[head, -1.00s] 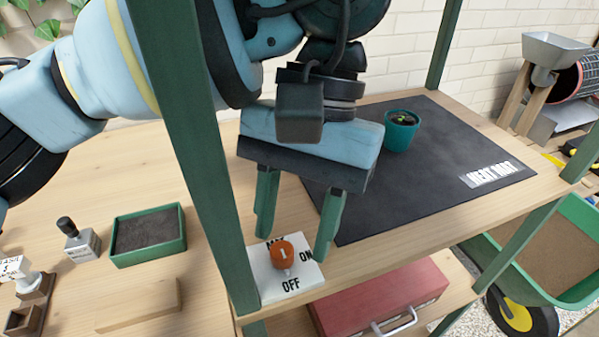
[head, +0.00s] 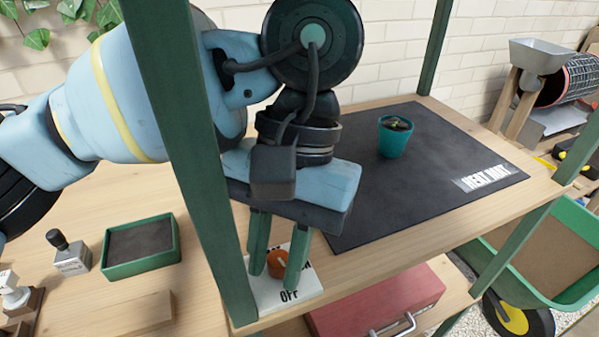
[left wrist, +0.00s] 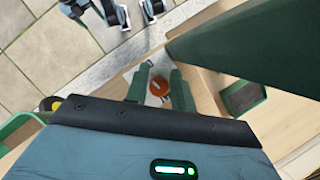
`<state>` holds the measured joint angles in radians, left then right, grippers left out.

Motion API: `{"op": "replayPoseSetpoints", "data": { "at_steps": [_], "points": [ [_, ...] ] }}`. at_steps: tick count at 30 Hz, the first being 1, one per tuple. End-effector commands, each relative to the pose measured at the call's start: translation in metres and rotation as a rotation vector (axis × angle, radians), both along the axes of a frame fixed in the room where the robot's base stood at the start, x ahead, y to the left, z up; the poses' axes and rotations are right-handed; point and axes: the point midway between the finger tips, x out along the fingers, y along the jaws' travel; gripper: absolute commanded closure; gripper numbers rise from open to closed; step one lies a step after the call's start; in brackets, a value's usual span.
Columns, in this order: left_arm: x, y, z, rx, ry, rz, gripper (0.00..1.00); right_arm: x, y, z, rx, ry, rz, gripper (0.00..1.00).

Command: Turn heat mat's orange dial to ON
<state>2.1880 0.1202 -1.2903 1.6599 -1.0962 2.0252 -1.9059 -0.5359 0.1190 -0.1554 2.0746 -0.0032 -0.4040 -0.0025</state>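The orange dial (head: 277,264) sits on a white switch plate (head: 270,293) at the front left corner of the shelf. OFF is readable at the plate's front; my gripper covers most of the other lettering. My left gripper (head: 277,268) points down over the plate, one finger on each side of the dial, with no clear gap left between. In the left wrist view the dial (left wrist: 158,86) fills the space between the two fingers. The dial's pale pointer mark shows, but its exact setting is hard to read. The black heat mat (head: 440,205) lies behind. My right gripper is not in view.
A green post (head: 190,160) stands close to the left of my gripper. A teal pot (head: 393,140) with a seedling stands on the mat. A red box (head: 375,298) is on the lower shelf. A green soil tray (head: 140,265) is on the left bench.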

Motion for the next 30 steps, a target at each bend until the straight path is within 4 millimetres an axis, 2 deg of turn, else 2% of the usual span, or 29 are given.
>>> {"op": "replayPoseSetpoints", "data": {
  "at_steps": [1, 5, 6, 11, 30],
  "points": [
    [-0.0036, -0.0075, 0.0000, -0.023, 0.003, -0.007, 0.99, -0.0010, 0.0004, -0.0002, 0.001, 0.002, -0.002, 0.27],
    [-0.0036, -0.0079, 0.0001, -0.024, 0.002, -0.010, 1.00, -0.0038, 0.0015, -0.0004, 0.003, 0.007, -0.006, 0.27],
    [-0.0036, -0.0079, 0.0001, -0.024, 0.002, -0.008, 0.76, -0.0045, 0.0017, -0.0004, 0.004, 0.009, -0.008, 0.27],
    [-0.0029, -0.0077, -0.0003, -0.024, 0.001, -0.006, 0.55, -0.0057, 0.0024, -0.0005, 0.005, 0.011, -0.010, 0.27],
    [-0.0018, -0.0068, 0.0008, -0.021, 0.001, -0.003, 0.55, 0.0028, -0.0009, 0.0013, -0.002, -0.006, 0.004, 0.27]
  ]
}}
